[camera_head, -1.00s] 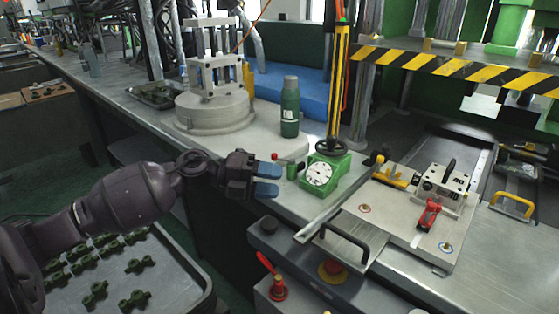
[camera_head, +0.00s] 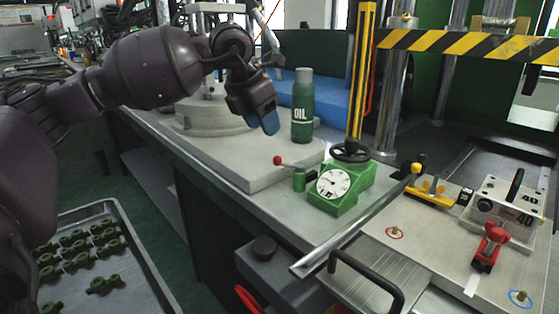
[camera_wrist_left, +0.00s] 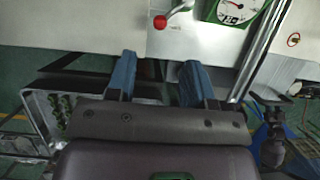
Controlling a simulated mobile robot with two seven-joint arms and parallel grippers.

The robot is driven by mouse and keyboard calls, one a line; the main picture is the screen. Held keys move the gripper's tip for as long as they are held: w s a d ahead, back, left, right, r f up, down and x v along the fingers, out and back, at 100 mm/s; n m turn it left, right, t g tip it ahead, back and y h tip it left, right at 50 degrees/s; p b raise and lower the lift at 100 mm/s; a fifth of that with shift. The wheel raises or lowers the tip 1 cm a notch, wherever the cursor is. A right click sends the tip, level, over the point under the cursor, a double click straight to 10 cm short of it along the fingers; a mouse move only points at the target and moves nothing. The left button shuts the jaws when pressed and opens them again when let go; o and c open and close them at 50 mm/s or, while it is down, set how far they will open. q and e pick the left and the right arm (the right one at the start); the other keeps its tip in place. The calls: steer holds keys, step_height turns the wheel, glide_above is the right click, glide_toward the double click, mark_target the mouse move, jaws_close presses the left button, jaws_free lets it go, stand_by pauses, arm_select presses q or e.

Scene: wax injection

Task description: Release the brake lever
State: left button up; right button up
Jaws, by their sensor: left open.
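A small lever with a red ball knob (camera_head: 278,160) stands on the grey bench block, left of the green gauge (camera_head: 335,186). It also shows at the top of the left wrist view (camera_wrist_left: 160,21). My left gripper (camera_head: 266,118) hangs above and slightly left of the lever, apart from it, with its blue fingers pointing down. In the left wrist view my left gripper (camera_wrist_left: 157,82) has its fingers spread with nothing between them, and the lever's red knob is beyond the fingertips. My right gripper is not in view.
A green oil bottle (camera_head: 303,106) stands close to the right of my left gripper. A black handwheel (camera_head: 350,150) sits over the gauge. A plate with a red clamp (camera_head: 490,242) is at the right. A tray (camera_head: 140,262) of green parts is at lower left.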

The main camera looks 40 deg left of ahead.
arm_select(q)
steer(key=b+x, duration=0.3)
steer(key=x, duration=0.7)
steer(key=shift+f+b, duration=0.1)
steer(key=shift+b, duration=0.25)
